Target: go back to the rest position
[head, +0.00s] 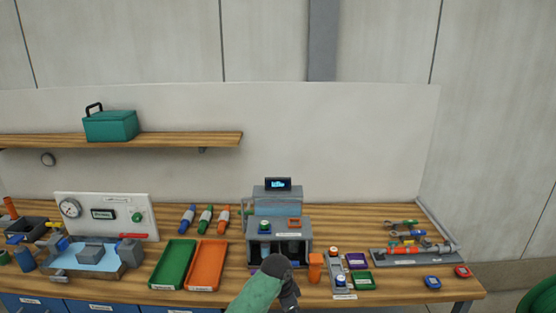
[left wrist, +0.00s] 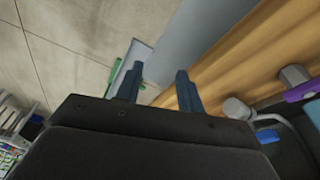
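My left arm comes up from the bottom middle of the head view, with its dark left gripper (head: 287,290) at the front edge of the workbench (head: 215,302), below the grey machine. Its fingers are hard to make out there. In the left wrist view the two fingers of the left gripper (left wrist: 158,88) stand apart with nothing held between them. My right gripper is in neither view.
A grey machine with a lit display (head: 278,184) stands behind the left gripper. An orange cylinder (head: 315,267) stands just right of it. Green (head: 172,265) and orange (head: 206,266) trays lie to the left. A wooden shelf holds a teal toolbox (head: 110,125).

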